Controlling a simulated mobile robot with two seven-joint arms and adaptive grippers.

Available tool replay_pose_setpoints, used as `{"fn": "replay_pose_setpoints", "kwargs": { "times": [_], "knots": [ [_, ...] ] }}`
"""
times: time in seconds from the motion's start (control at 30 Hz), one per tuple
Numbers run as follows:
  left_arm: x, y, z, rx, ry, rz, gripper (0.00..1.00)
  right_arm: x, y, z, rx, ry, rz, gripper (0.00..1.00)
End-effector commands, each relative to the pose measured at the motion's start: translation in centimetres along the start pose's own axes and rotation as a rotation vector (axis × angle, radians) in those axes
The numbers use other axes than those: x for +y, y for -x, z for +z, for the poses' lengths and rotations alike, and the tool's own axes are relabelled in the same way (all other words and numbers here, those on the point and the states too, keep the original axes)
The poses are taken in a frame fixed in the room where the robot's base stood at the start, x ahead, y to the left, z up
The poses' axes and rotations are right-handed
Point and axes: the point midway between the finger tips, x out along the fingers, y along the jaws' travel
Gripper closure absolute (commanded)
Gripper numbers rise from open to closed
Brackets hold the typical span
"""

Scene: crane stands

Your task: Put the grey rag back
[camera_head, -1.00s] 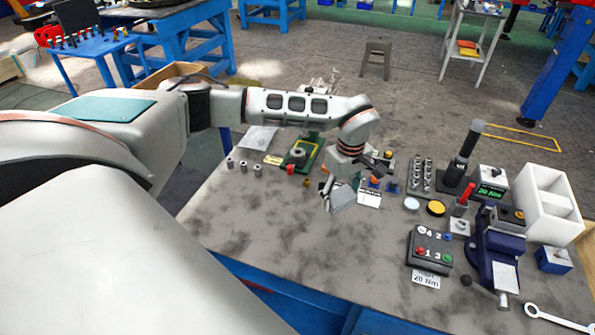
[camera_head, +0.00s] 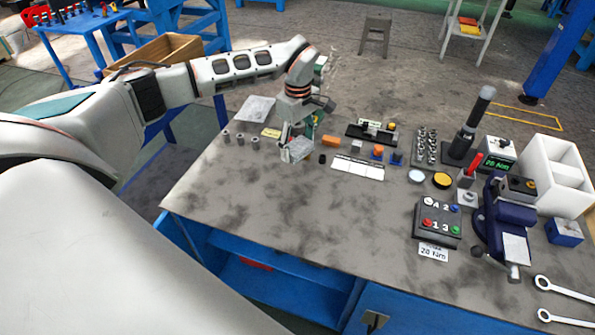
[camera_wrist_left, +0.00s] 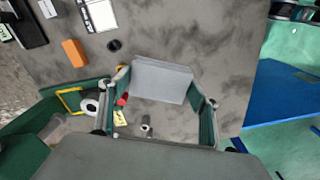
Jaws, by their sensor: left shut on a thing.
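The grey rag (camera_head: 297,150) is a small pale grey piece between the fingers of my left gripper (camera_head: 295,133), at the back left part of the workbench (camera_head: 260,205). In the left wrist view the rag (camera_wrist_left: 161,80) is a flat grey block shape spanning the gap between the two green-lined fingers of the left gripper (camera_wrist_left: 160,92). The left gripper is shut on it. The rag seems to be above the bench top, but the gap is hard to judge. My right gripper is not in view.
A pale flat sheet (camera_head: 256,109) lies at the bench's back left corner. Several small grey cylinders (camera_head: 240,138), a yellow label (camera_head: 271,132) and an orange block (camera_head: 331,141) are near the gripper. The front left of the bench is clear.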

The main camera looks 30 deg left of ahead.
Motion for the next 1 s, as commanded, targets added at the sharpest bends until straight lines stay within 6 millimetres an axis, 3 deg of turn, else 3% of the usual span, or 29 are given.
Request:
{"fn": "replay_pose_setpoints", "kwargs": {
  "times": [0.1, 0.23, 0.47, 0.73, 1.0],
  "knots": [
    [-0.1, -3.1, 0.1, -0.002, 0.001, -0.004, 0.62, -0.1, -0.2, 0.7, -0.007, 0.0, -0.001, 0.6],
    [-0.1, -5.1, 0.1, -0.001, 0.001, -0.003, 0.62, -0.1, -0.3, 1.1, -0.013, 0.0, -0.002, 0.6],
    [0.0, -6.4, 0.0, -0.001, 0.001, 0.0, 0.62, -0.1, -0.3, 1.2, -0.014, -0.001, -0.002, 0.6],
    [-0.1, -10.1, 0.1, -0.001, 0.001, -0.003, 0.62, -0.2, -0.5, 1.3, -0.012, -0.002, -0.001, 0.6],
    [0.0, -10.2, 0.0, 0.0, 0.0, 0.001, 0.62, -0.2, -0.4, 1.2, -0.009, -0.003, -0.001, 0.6]
  ]
}}
